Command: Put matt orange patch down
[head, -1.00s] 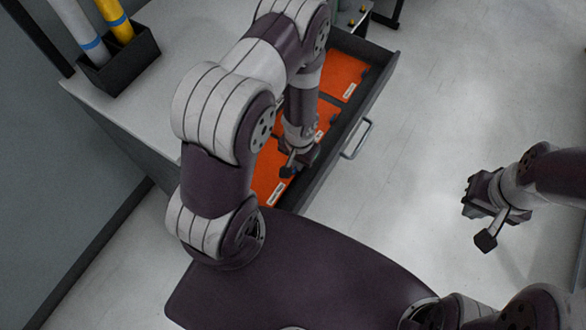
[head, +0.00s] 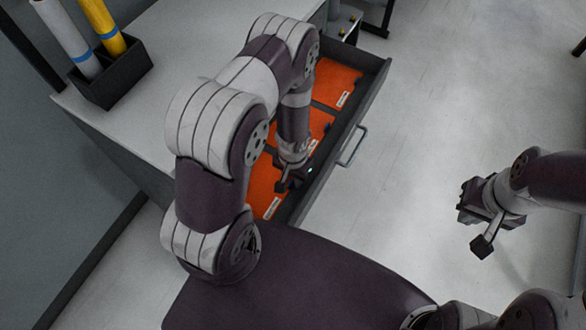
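Several orange patches with small white labels lie in an open drawer (head: 372,92). One orange patch (head: 337,82) lies at the far end, one orange patch (head: 312,127) in the middle, and one orange patch (head: 262,187) at the near end. My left gripper (head: 284,186) points down into the drawer, over the edge between the middle and near patches. Its fingers are small and dark, and I cannot tell whether they hold a patch. My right gripper (head: 468,212) hangs over the floor to the right, away from the drawer; its finger gap is not clear.
The grey cabinet top (head: 190,50) carries a black holder (head: 112,75) with a white roll (head: 66,36) and a yellow roll (head: 102,26). The drawer handle (head: 352,146) sticks out over the open floor (head: 450,90). My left arm hides part of the drawer.

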